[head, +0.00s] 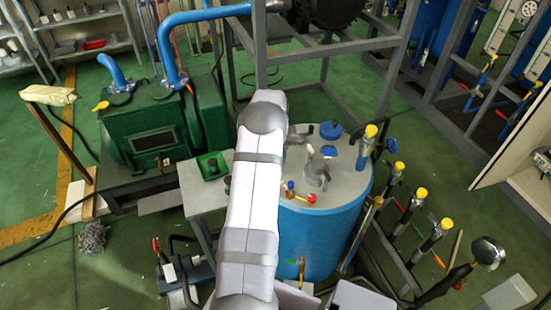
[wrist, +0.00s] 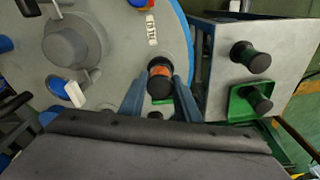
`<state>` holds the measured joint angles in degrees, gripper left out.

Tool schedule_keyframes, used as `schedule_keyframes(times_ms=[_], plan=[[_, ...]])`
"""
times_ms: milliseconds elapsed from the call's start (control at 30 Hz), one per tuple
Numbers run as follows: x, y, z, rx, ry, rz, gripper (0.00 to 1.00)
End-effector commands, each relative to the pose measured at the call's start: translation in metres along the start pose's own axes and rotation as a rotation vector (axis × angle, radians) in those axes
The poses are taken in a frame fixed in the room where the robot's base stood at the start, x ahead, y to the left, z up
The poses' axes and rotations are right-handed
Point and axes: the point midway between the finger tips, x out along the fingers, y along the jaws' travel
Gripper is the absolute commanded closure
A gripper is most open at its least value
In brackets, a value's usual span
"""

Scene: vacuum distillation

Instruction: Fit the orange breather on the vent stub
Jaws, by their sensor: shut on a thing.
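The orange breather (wrist: 159,72) shows in the wrist view as a short piece with an orange band and black ends. My gripper (wrist: 160,86) is shut on it, with one blue-grey finger on each side. It is over the edge of the blue vessel's grey lid (wrist: 115,75). The vent stub cannot be made out; it may be hidden under the breather, and I cannot tell whether the two touch. In the head view my arm hides the gripper and the breather. The blue vessel (head: 305,240) stands at the centre there.
A grey side table (head: 205,197) stands left of the vessel, with a green tray (head: 212,166) and black knobs (wrist: 250,57). A lid fitting (head: 317,172) and a red-and-yellow valve (head: 300,196) rise from the lid. A green pump (head: 155,130) stands left; yellow-capped pipes (head: 420,193) stand right.

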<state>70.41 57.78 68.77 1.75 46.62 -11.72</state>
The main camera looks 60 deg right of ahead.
Motion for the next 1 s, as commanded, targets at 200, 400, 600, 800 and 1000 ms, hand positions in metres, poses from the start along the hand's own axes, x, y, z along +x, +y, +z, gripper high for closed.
schedule_keyframes(times_ms=[200, 400, 600, 800, 1000], plan=[[0.003, 0.000, 0.000, 0.000, 0.000, 0.000, 0.93], [0.005, 0.000, 0.000, 0.000, 0.001, 0.000, 0.93], [0.007, 0.000, 0.001, 0.000, 0.001, 0.000, 0.93], [0.009, 0.000, 0.001, 0.000, 0.000, 0.000, 0.93], [0.011, 0.000, 0.001, 0.000, 0.001, 0.000, 0.93]])
